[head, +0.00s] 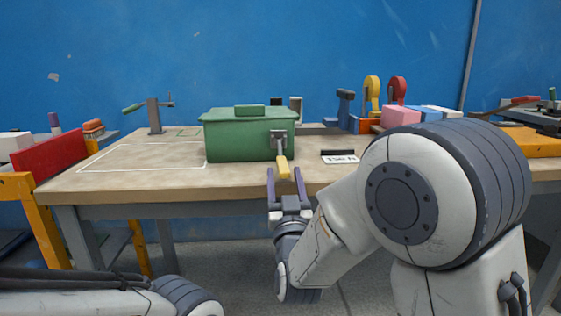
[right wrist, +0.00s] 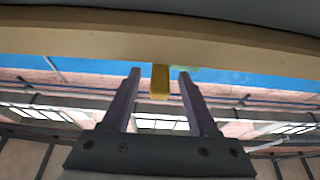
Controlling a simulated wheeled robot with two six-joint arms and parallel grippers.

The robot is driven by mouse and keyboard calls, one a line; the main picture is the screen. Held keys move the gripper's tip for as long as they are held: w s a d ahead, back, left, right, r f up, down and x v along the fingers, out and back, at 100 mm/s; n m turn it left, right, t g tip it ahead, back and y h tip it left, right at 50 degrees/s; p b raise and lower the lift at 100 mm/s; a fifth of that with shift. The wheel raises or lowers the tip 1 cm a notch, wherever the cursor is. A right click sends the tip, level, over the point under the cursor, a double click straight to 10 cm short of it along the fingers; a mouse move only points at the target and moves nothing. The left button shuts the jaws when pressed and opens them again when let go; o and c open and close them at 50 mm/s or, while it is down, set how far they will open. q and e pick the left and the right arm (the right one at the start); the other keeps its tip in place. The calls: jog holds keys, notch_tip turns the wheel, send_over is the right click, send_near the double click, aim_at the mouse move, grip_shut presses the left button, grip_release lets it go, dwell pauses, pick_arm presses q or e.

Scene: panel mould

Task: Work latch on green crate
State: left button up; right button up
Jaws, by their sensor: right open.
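The green crate (head: 230,140) stands on the workbench, with its lid down and a grey latch plate (head: 278,138) on its front. A yellow latch handle (head: 282,167) hangs down from that plate. My right gripper (head: 286,175) is open in front of the crate, with its purple fingers on either side of the handle in the head view. In the right wrist view the yellow handle (right wrist: 160,82) shows between the open fingertips (right wrist: 158,75), with a gap on each side. My left arm shows at the lower left of the head view, but its gripper is out of view.
The workbench (head: 130,181) has clear room left of the crate, inside a white outline. A small vise-like tool (head: 154,115) stands at its back left. A printed label (head: 340,159) lies right of the crate.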

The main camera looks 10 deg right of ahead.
aim_at(281, 159)
jog(key=x, duration=0.6)
jog(key=shift+w+b, duration=0.15)
jog(key=shift+b, duration=0.15)
grip_shut()
dwell(1.1)
